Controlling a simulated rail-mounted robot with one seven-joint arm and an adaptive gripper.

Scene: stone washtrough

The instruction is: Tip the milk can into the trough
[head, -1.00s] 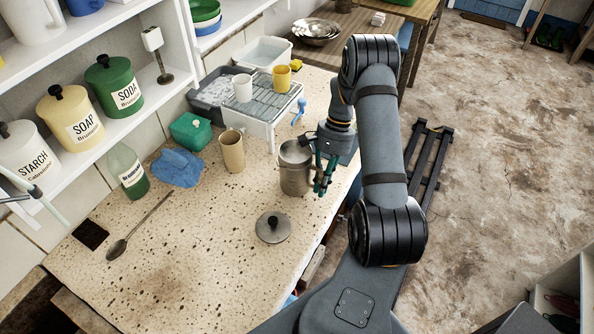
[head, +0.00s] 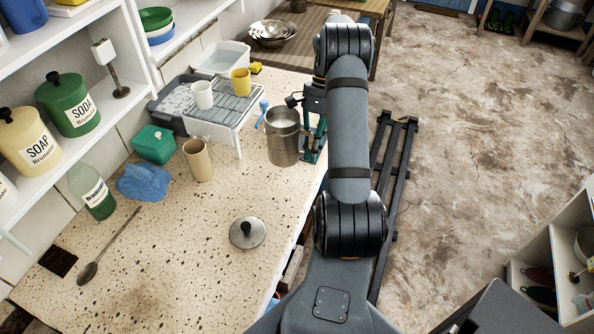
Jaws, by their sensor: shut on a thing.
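The milk can (head: 283,140) is a grey metal can with an open top. It is upright and appears to be held above the speckled stone counter (head: 200,255). My gripper (head: 312,143) is at its right side, shut on it; the contact is partly hidden by the can and my arm. The can's round lid with a black knob (head: 247,232) lies on the counter in front. I cannot tell for certain which part is the trough; a dark square opening (head: 58,262) shows at the counter's left end.
Behind the can are a rack (head: 232,108) with a white cup and a yellow cup, and a grey basin (head: 170,108). A tan cylinder (head: 197,160), blue cloth (head: 143,182), green box (head: 153,143), bottle (head: 92,192) and ladle (head: 108,248) line the left. The front counter is mostly clear.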

